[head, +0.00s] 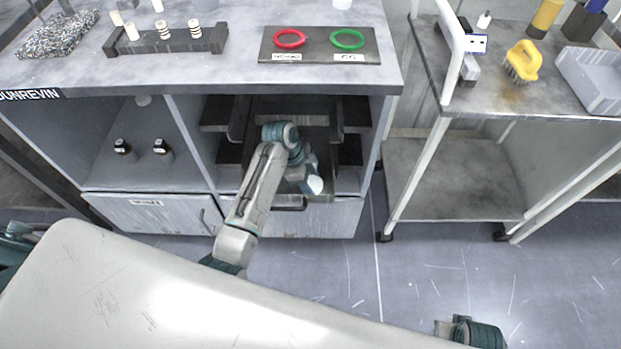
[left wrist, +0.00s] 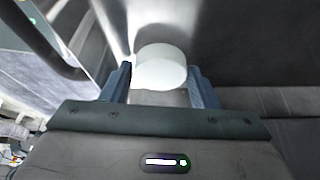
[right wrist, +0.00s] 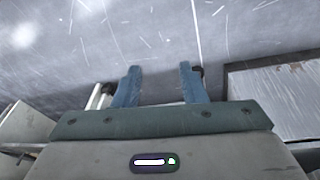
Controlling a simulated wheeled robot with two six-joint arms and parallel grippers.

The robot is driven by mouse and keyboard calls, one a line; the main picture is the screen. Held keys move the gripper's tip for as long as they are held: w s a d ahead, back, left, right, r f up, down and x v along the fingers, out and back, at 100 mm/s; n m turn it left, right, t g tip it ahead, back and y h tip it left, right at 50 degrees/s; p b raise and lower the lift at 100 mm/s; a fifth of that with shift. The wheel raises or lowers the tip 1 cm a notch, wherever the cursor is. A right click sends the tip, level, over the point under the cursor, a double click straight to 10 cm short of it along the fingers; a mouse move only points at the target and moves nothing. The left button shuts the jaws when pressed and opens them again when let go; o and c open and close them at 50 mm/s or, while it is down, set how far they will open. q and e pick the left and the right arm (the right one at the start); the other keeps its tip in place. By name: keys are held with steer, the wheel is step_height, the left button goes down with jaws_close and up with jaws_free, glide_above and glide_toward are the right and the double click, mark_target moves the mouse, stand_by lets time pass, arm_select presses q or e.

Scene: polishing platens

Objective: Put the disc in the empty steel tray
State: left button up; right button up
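The disc (left wrist: 161,68) is a thick white round piece between the fingertips of my left gripper (left wrist: 160,80), which look shut on its sides. In the head view, the disc (head: 314,185) shows as a small white spot at the end of the left gripper (head: 309,174), low in front of the open middle bay of the bench. Shiny grey steel surfaces lie around it in the left wrist view; whether it touches them I cannot tell. My arm hides part of the bay, so which tray is empty cannot be told. My right gripper (right wrist: 160,85) is open and empty above the floor.
The bay has dark side ledges (head: 357,118) and a handle bar (head: 290,207) at its front. The benchtop holds a plate (head: 320,57) with a red ring and a green ring, and a peg rack (head: 165,44). Two dark bottles (head: 162,149) stand in the left bay. A cart (head: 455,180) stands right.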

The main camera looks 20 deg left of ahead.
arm_select(q)
steer(key=v, duration=0.6)
steer(key=shift+a+r, duration=0.1)
steer(key=shift+r, duration=0.2)
steer(key=shift+a+r, duration=0.2)
steer(key=shift+r, duration=0.35)
arm_select(e)
steer(key=shift+s+d+f, duration=0.1)
steer(key=shift+s+f, duration=0.1)
steer(key=shift+f, duration=0.85)
